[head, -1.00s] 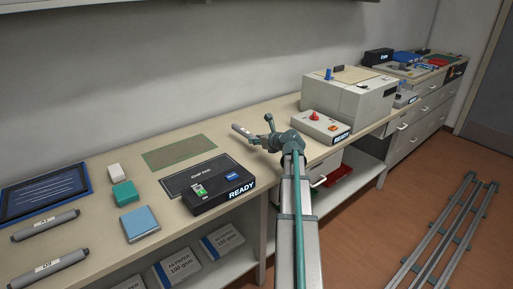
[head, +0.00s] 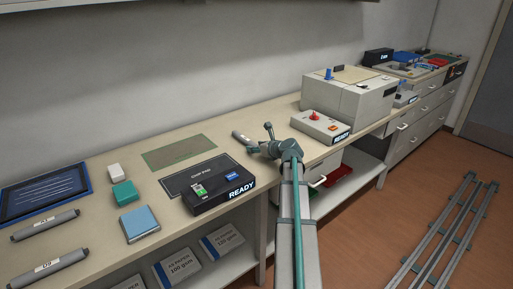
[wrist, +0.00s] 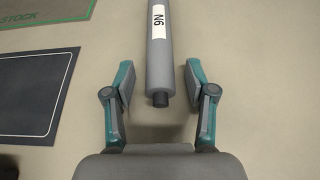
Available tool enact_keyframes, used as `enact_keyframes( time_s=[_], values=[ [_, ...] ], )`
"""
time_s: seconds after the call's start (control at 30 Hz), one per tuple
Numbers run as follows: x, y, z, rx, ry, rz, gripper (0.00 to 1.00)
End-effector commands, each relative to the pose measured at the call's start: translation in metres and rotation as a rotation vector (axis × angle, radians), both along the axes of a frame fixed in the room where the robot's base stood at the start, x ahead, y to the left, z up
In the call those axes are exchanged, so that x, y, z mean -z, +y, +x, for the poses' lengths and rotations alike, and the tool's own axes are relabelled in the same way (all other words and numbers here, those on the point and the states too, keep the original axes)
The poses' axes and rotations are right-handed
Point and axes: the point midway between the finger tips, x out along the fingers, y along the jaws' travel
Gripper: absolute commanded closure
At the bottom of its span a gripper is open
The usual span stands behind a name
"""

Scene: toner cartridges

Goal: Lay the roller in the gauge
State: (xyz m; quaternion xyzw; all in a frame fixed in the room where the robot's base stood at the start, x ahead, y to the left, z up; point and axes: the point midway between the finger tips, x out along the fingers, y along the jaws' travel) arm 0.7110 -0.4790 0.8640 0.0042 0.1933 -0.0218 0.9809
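A grey roller with a white label reading N6 (wrist: 159,45) runs away from my gripper in the wrist view, its dark end pin (wrist: 160,99) between the fingers. It also shows at the back of the bench in the head view (head: 238,136), partly hidden by my gripper. My gripper (wrist: 159,82) is open, with a gap on both sides of the roller; neither finger touches it. In the head view my gripper (head: 265,146) is low over the bench, right of the dark chip pad. I cannot tell for sure which thing is the gauge.
Two more grey rollers lie at the left, one (head: 44,225) behind the other (head: 47,264). A black READY box (head: 215,199) stands at the front edge. A light READY unit with a red knob (head: 318,127) and a large beige machine (head: 348,98) stand to the right.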

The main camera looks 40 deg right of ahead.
Motion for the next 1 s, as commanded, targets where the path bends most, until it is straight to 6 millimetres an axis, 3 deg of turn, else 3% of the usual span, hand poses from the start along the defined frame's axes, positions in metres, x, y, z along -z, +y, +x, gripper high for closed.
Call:
enact_keyframes(
  time_s=[0.23, 0.33, 0.8, 0.93, 1.0],
  values=[
    [-0.003, 0.0, 0.0, 0.0, 0.0, 0.0, 0.44],
    [-0.006, 0.001, -0.01, 0.001, -0.001, 0.0, 0.44],
    [-0.038, 0.005, -0.089, 0.003, -0.001, -0.001, 0.44],
    [-0.044, 0.005, -0.103, 0.002, -0.001, -0.001, 0.44],
    [-0.046, 0.005, -0.107, 0.002, -0.001, -0.001, 0.4]
  ],
)
